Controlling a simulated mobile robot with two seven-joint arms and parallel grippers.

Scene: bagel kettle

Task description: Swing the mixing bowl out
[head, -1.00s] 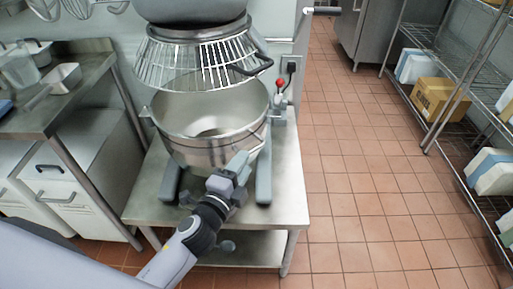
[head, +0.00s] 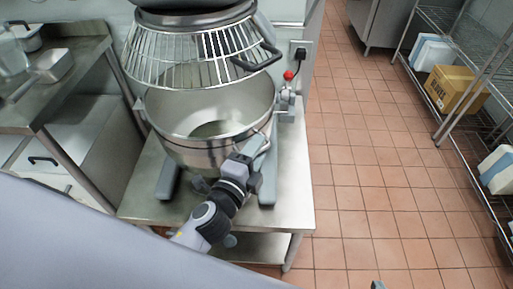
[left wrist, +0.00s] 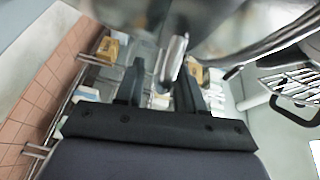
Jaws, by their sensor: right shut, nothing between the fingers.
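The steel mixing bowl (head: 205,152) sits in the mixer under its wire guard (head: 195,55), above a steel table. A thin bowl handle (head: 267,137) sticks out on the bowl's front right. My left gripper (head: 258,160) is at the bowl's front right, close to that handle. In the left wrist view its two dark fingers (left wrist: 158,85) stand apart. A shiny metal bar (left wrist: 172,62) shows between them, nearer the right finger, with a gap on the left. Whether they touch it I cannot tell. Only a tip of my right gripper (head: 377,285) shows at the bottom edge.
A red-knobbed lever (head: 288,76) stands right of the bowl. The steel table (head: 295,195) carries the mixer. A side counter (head: 75,75) is at left. Wire shelves with a cardboard box (head: 455,88) stand at right. The tiled floor between is clear.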

